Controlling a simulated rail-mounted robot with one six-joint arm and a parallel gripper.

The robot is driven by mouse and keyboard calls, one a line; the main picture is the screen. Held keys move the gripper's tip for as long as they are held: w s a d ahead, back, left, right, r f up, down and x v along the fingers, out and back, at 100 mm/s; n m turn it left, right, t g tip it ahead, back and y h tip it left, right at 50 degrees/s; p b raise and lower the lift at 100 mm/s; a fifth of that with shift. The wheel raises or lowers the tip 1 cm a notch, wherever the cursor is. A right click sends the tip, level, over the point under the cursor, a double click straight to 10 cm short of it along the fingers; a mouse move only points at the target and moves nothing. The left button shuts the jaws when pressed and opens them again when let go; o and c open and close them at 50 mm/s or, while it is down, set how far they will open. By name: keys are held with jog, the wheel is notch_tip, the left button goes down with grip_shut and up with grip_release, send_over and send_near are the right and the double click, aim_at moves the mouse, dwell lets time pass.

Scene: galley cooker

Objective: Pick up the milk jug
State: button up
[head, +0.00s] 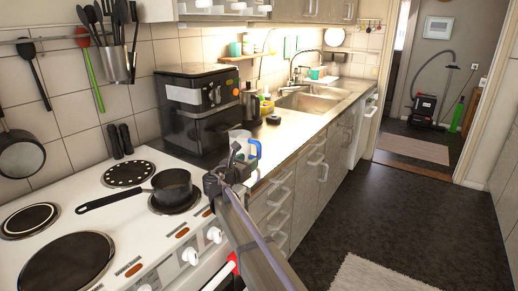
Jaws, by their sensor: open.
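The milk jug (241,136), white with a blue handle, stands on the counter just right of the cooker, in front of the black appliance. My gripper (234,158) is in front of the jug in the picture and hides its lower part. The gripper is open. I see nothing held in it. From this view I cannot tell whether the fingers touch the jug or how far apart they are.
A black pan (173,184) sits on the white cooker (118,222), its handle pointing left. A black air-fryer-like appliance (196,110) stands behind the jug. A kettle (250,102) and small items are farther along the counter towards the sink (309,101).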

aim_at(246, 149)
jog(key=shift+w+a, duration=0.2)
jog(key=shift+r, duration=0.15)
jog(key=shift+w+d, duration=0.15)
jog(key=shift+w, duration=0.05)
jog(key=x, duration=1)
jog(key=shift+w, duration=0.1)
grip_shut()
